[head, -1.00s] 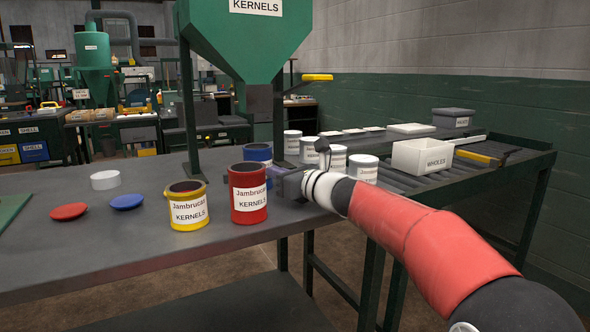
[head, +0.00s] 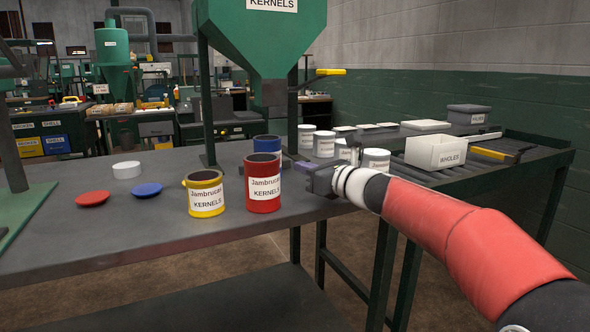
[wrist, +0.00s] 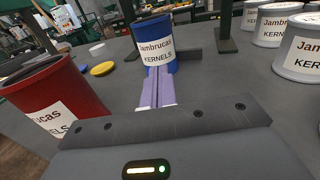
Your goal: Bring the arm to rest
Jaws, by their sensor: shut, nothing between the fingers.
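My arm reaches in from the lower right in the head view. My gripper (head: 298,168) is just above the table, to the right of the red can (head: 263,183). In the wrist view my gripper (wrist: 158,72) has its two fingers together with nothing between them. They point toward the blue can (wrist: 153,42), which stands upright beyond the fingertips. I cannot tell whether the tips touch it. The blue can also shows behind the red can in the head view (head: 267,144). The red can is close on the left in the wrist view (wrist: 55,105).
A yellow can (head: 205,194) stands left of the red can. Red (head: 92,198), blue (head: 147,190) and white (head: 127,169) lids lie on the table. Several white cans (head: 376,160) and a WHOLES bin (head: 435,152) stand at right. A green hopper (head: 262,40) hangs behind.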

